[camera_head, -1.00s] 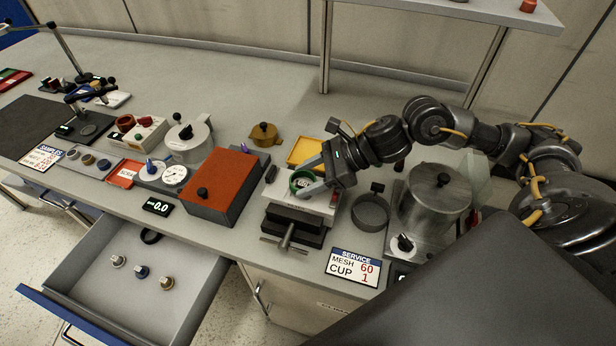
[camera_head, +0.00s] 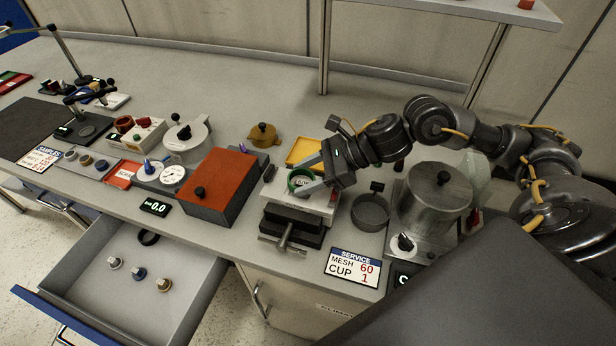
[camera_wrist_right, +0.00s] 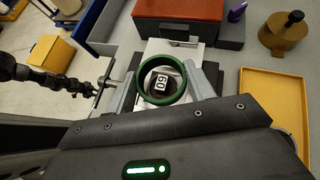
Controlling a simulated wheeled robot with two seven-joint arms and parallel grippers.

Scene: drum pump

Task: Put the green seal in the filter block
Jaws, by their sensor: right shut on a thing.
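The green seal (camera_head: 299,180) is a ring between the fingers of my right gripper (camera_head: 309,184), which is shut on it. The seal is over the pale filter block (camera_head: 318,202), which sits in a dark vise. In the right wrist view, the green seal (camera_wrist_right: 160,62) is between the two fingertips of my right gripper (camera_wrist_right: 161,88), and a disc marked 60 (camera_wrist_right: 159,84) shows through its opening. I cannot tell whether the seal touches the block or is just above it. My left gripper is out of view.
A red-topped box (camera_head: 217,180) stands left of the vise (camera_head: 290,232). A yellow tray (camera_head: 303,153) lies behind. A round sieve cup (camera_head: 370,211) and a metal pot (camera_head: 436,200) stand to the right. An open drawer (camera_head: 133,285) juts out at the front left.

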